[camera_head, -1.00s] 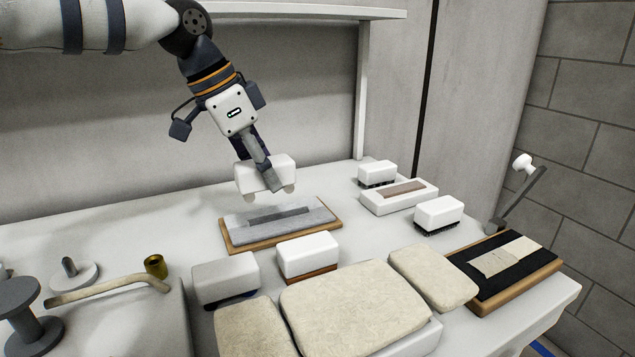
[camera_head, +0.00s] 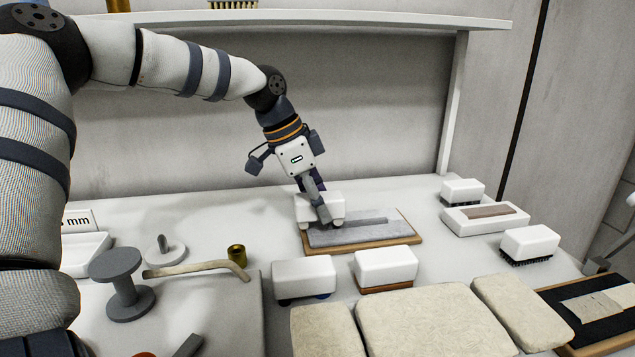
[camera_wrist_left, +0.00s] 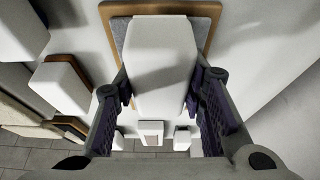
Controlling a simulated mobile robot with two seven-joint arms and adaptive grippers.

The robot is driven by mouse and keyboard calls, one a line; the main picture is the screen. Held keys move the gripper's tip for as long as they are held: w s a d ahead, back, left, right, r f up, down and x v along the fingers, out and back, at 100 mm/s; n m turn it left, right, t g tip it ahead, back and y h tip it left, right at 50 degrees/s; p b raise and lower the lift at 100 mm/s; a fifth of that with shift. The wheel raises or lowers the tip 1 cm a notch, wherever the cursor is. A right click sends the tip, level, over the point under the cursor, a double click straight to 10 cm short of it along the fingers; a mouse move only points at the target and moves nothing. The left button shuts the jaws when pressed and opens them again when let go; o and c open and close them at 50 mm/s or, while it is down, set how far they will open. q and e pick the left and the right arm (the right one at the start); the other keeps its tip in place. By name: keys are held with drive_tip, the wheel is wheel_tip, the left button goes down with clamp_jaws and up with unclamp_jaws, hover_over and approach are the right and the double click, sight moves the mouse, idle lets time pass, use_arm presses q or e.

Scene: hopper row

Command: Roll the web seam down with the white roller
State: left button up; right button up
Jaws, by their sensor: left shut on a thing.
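My left gripper (camera_head: 318,203) is shut on a white block (camera_head: 309,208) with pale rollers under it. In the left wrist view the white block (camera_wrist_left: 162,65) fills the space between the two fingers. The block is at the left end of a grey pad (camera_head: 350,234) on a wooden board (camera_head: 412,232). A darker grey strip (camera_head: 369,222) runs lengthwise along the pad. I cannot tell whether the rollers touch the pad. The block hides part of the pad's left end. My right gripper is not in view.
Nearby white blocks include one with dark wheels (camera_head: 303,277) and one with a brown base (camera_head: 386,267). A white tray with a brown strip (camera_head: 486,217) and a bristled block (camera_head: 529,243) stand right. Beige cushions (camera_head: 433,322) line the front; a brass cup (camera_head: 237,255) is left.

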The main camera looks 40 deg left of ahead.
use_arm(q)
drive_tip(key=w+d+b, duration=0.1)
drive_tip(key=w+d, duration=0.2)
drive_tip(key=w+d+b, duration=0.1)
drive_tip(key=w+d, duration=0.2)
drive_tip(key=w, duration=0.1)
drive_tip(key=w+d+b, duration=0.1)
drive_tip(key=w+d, duration=0.2)
drive_tip(key=w, duration=0.1)
drive_tip(key=shift+w+f, duration=0.1)
drive_tip(key=shift+w, duration=0.1)
drive_tip(key=shift+w+d+r, duration=0.25)
drive_tip(key=shift+w, duration=0.1)
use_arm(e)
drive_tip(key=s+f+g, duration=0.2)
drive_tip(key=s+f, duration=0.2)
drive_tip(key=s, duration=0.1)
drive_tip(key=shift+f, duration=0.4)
use_arm(q)
drive_tip(key=shift+r, duration=0.25)
drive_tip(key=shift+f, duration=0.2)
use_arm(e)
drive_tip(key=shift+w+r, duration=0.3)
use_arm(q)
drive_tip(key=shift+r+p, duration=0.15)
drive_tip(key=shift+p, duration=0.15)
drive_tip(key=shift+f, duration=0.2)
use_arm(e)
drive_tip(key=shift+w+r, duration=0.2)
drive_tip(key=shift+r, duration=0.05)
